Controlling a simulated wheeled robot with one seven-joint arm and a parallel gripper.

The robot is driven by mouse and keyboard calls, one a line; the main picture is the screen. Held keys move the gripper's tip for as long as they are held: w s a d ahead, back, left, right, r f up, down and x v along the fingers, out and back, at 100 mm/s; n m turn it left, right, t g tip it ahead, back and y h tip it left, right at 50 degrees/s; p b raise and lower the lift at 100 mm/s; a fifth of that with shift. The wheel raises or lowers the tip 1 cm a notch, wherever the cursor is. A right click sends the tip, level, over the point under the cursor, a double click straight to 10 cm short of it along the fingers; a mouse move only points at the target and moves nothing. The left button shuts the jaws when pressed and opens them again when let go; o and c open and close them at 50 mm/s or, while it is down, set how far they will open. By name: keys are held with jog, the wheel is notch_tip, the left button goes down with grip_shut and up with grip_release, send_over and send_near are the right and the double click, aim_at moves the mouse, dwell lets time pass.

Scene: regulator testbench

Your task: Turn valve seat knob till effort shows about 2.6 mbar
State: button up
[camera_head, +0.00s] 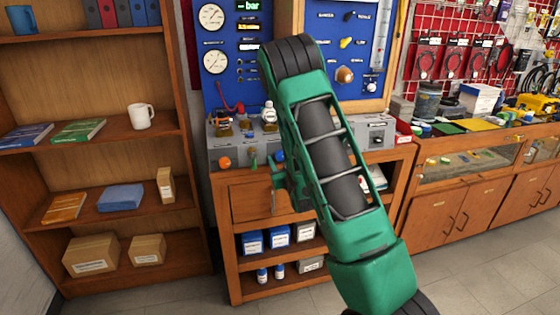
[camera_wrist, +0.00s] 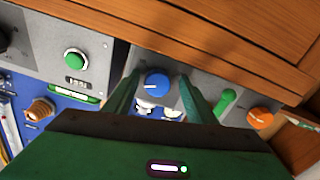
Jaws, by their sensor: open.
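A blue knob (camera_wrist: 157,85) with a white pointer line is on the grey front panel of the testbench. My gripper (camera_wrist: 159,77) is open, with one green finger on each side of this knob. A gap shows between the knob and each finger; I cannot tell how deep the fingers reach. The blue knob also shows partly in the head view (camera_head: 278,156), beside my green arm. I cannot read which knob is labelled valve seat.
A green lever (camera_wrist: 225,101) and an orange knob (camera_wrist: 260,117) sit beside the right finger in the wrist view. The blue gauge board (camera_head: 228,95) rises behind the bench panel. A wooden shelf (camera_head: 110,140) stands left. My arm hides part of the bench.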

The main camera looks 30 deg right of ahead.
jog(key=c, duration=1)
jog(key=shift+a+f+m, duration=0.1)
jog(key=shift+a+m, duration=0.1)
jog(key=shift+m, duration=0.5)
jog(key=shift+c, duration=0.2)
jog(key=o, duration=1)
jog(key=shift+a, duration=0.1)
jog(key=shift+o, duration=0.2)
jog(key=shift+d, duration=0.2)
